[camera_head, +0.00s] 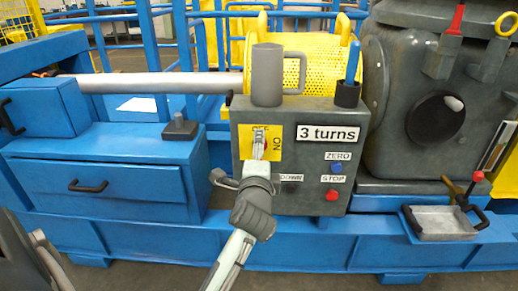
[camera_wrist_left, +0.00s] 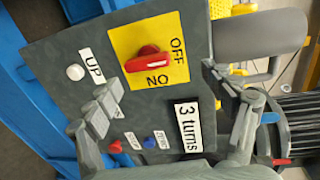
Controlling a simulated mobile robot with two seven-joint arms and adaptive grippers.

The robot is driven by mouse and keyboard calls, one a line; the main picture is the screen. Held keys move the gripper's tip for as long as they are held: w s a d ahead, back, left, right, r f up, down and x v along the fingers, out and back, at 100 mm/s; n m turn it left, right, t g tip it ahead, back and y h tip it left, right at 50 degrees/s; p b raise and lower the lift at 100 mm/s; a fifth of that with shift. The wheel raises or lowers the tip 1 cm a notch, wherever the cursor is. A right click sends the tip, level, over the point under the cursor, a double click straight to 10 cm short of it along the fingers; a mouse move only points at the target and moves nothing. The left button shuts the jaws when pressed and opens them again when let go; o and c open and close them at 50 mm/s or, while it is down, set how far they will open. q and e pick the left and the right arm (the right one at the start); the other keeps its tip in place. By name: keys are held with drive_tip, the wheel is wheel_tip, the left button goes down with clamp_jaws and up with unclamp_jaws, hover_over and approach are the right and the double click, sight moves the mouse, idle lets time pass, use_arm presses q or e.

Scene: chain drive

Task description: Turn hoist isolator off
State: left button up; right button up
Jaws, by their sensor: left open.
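The hoist isolator is a red bar handle (camera_wrist_left: 148,60) on a yellow plate (camera_wrist_left: 120,42) with OFF and ON labels. In the left wrist view its bar lies roughly in line with the OFF label; I cannot tell which end is the pointer. In the head view the yellow plate (camera_head: 243,143) is on the grey control box (camera_head: 240,190), and my gripper hides the handle. My left gripper (camera_head: 258,147) is in front of the plate. In the left wrist view its open fingers (camera_wrist_left: 160,98) are spread, with nothing visible between them. My right gripper is not in view.
The box also has a "3 turns" label (camera_head: 328,133), a blue button (camera_head: 336,168) and a red button (camera_head: 331,195). A grey mug (camera_head: 267,75) and a dark cup (camera_head: 347,94) stand on top. A metal tray (camera_head: 445,222) is at right.

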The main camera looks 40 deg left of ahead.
use_arm(q)
drive_tip(key=shift+f+v, duration=0.2)
drive_tip(key=shift+v, duration=1.3)
drive_tip(key=shift+p, duration=0.35)
